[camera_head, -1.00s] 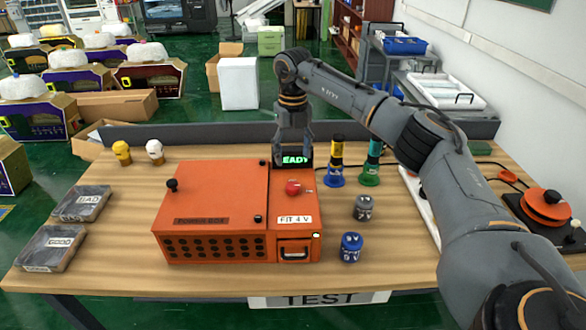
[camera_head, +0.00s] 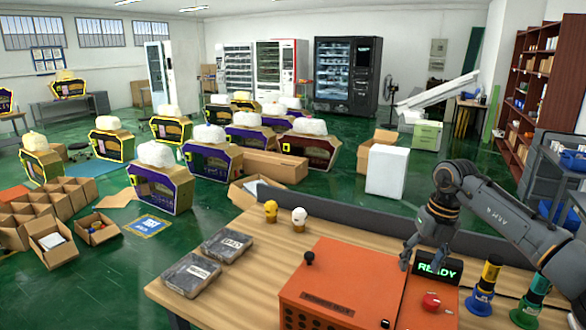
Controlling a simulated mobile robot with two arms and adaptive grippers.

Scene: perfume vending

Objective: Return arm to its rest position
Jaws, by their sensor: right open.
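My right arm comes in from the right edge and bends down at its elbow. My right gripper (camera_head: 421,258) is open and empty. It points down by the back edge of the orange test box (camera_head: 340,278), beside the lit green READY display (camera_head: 437,268). I cannot tell whether it touches the box. My left arm and gripper are not in view.
A red button (camera_head: 431,301) is on the box. Blue-based (camera_head: 480,300) and green-based (camera_head: 527,311) stands are at right. Yellow (camera_head: 271,210) and white (camera_head: 299,216) small heads and two dark trays (camera_head: 191,274) are at left. A grey ledge (camera_head: 340,222) borders the table's back.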

